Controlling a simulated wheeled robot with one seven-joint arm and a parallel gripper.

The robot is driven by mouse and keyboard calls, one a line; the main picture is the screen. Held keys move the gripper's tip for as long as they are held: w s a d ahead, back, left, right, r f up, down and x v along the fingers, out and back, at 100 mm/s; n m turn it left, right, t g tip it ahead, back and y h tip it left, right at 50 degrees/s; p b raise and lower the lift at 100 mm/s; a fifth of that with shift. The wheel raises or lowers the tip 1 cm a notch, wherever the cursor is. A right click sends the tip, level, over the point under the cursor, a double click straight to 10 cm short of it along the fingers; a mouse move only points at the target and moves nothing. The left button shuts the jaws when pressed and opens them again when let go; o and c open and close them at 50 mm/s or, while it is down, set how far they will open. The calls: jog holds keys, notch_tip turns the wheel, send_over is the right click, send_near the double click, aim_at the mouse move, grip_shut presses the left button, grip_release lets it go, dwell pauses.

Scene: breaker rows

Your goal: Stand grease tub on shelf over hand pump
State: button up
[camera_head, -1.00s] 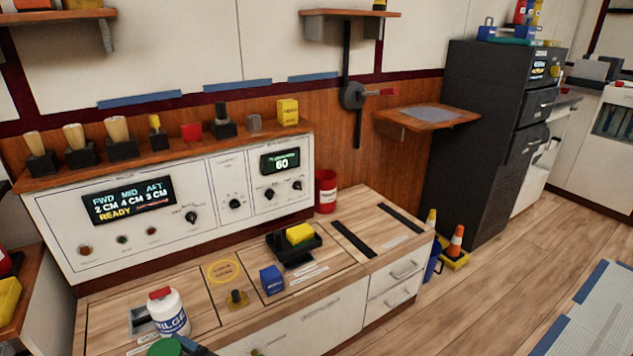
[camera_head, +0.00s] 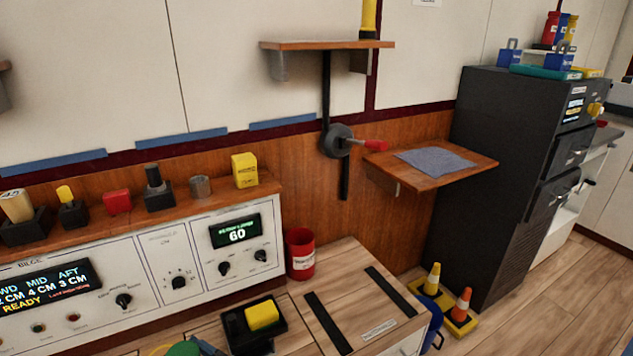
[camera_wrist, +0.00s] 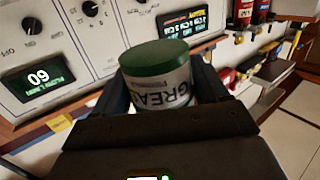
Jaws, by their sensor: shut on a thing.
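The grease tub (camera_wrist: 158,80) is white with a green lid and a "GREASE" label. My gripper (camera_wrist: 160,98) is shut on it, one finger on each side, and the tub looks upright in the wrist view. In the head view only the tub's green lid (camera_head: 184,349) shows at the bottom edge, far below the shelf. The hand pump (camera_head: 337,141) is a black wall unit with a red-gripped handle. Above it is the wooden shelf (camera_head: 310,45), with a yellow cylinder (camera_head: 368,18) at its right end. The rest of its visible top edge is clear.
A wooden side shelf (camera_head: 470,165) with a grey cloth juts out right of the pump. A red can (camera_head: 300,253) stands on the counter below. A dark cabinet (camera_head: 510,170) stands at right, with cones (camera_head: 448,300) on the floor.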

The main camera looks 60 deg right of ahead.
jog(key=shift+s+a+f, duration=0.1)
jog(key=shift+s+f, duration=0.05)
jog(key=shift+s, duration=0.15)
jog(key=shift+w+d+r, duration=0.25)
jog(key=shift+d+r, duration=0.05)
jog(key=shift+d, duration=0.15)
dwell(0.3)
